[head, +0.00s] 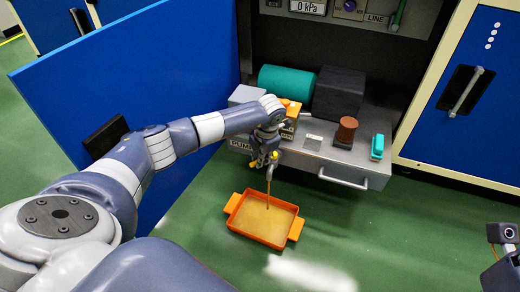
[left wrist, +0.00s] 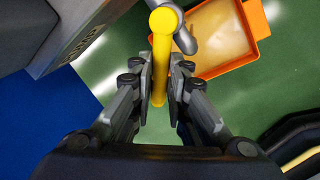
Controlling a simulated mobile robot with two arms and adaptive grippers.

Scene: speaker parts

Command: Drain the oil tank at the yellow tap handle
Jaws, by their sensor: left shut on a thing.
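My left gripper (head: 266,160) is at the front of the pump unit, shut on the yellow tap handle. In the left wrist view the yellow handle (left wrist: 160,65) is a rod with a round end, standing between the two fingers (left wrist: 160,88). The grey tap spout (left wrist: 186,38) shows beside it. A thin brown stream of oil (head: 268,190) falls from the tap into the orange tray (head: 255,237) on the floor. Oil (head: 265,217) covers the tray's bottom. The left wrist view also shows the tray (left wrist: 257,18). My right gripper's fingers do not show.
The grey drawer front (head: 340,172) has a bar handle. A teal cylinder (head: 286,82), a dark block (head: 339,93), a brown spool (head: 345,131) and a small teal item (head: 377,147) are on the unit. An open blue door (head: 150,70) stands left. Green floor is clear around the tray.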

